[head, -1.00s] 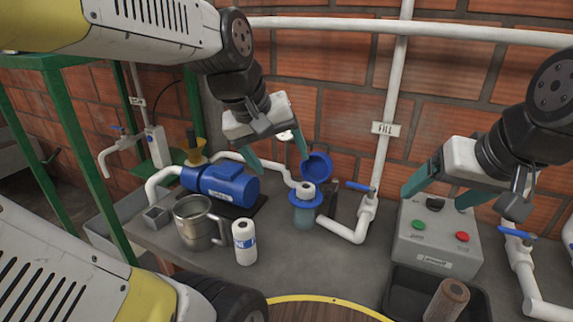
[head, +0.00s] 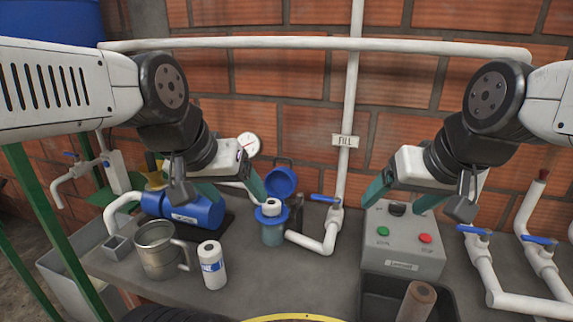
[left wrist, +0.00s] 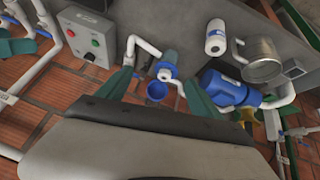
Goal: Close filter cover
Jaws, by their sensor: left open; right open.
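The blue filter cover (head: 280,181) stands tipped open behind the filter housing, its hollow inside facing me. It also shows in the left wrist view (left wrist: 157,91). The filter housing (head: 272,232) is clear blue with a blue rim, and a white cartridge (head: 271,205) pokes out of its top. My left gripper (head: 243,200) is open and empty, above and left of the housing; its right finger is close to the cover in the picture, and contact cannot be told. In the left wrist view the cover lies between its fingers. My right gripper (head: 394,208) is open and empty over the control box.
The control box (head: 400,245) has green and red buttons. A white pipe with a blue valve handle (head: 325,199) stands right of the housing. A blue pump (head: 185,209), a metal jug (head: 158,250) and a white roll (head: 211,265) are on the left. A black tray (head: 372,300) holds a brown cartridge (head: 416,300).

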